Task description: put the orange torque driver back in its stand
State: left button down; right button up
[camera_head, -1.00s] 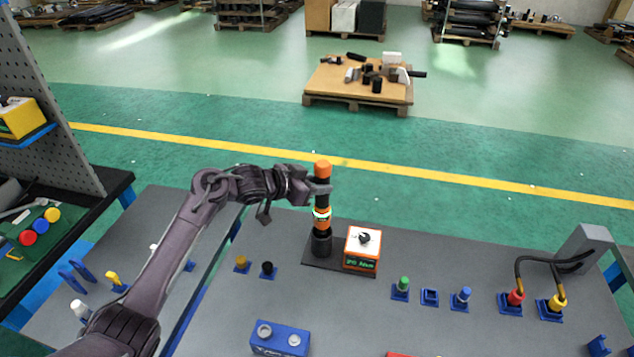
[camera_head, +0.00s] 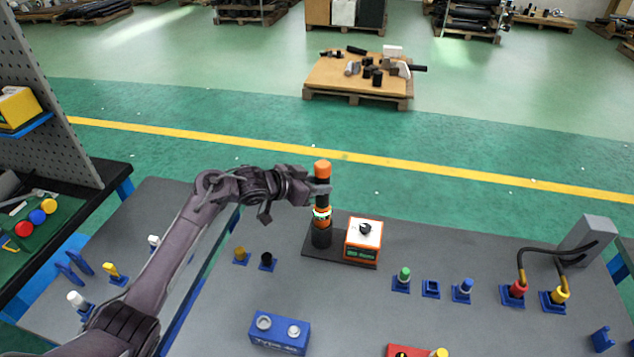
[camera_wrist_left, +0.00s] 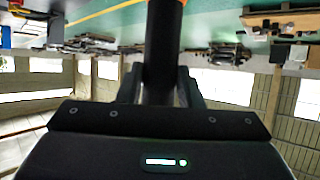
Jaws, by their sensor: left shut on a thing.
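The orange torque driver (camera_head: 322,168) is upright, with an orange cap, a black body and an orange band lower down. My left gripper (camera_head: 320,189) is shut on its black upper body, just below the cap. The driver's lower end meets the round black cup of its stand (camera_head: 321,237) and appears to be inside it; how deep it sits is hidden. The stand's dark base plate (camera_head: 340,260) also carries an orange and white display box (camera_head: 363,241). In the left wrist view, the driver's dark shaft (camera_wrist_left: 163,45) stands between the fingers. My right gripper is not in view.
Small blue holders with coloured plugs, including a green one (camera_head: 403,275), stand to the right. A blue box (camera_head: 280,332) lies in front. Cables arch from a grey block (camera_head: 590,238) at the far right. A pegboard (camera_head: 50,115) rises at the left.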

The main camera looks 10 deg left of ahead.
pick_arm(q)
jog(key=shift+f+b, duration=0.75)
jog(key=shift+f, duration=0.45)
jog(key=c, duration=0.9)
grip_release()
jog(key=shift+s+f, duration=0.1)
jog(key=shift+f, duration=0.15)
jog(key=p+v, duration=0.5)
jog(key=shift+r, duration=0.2)
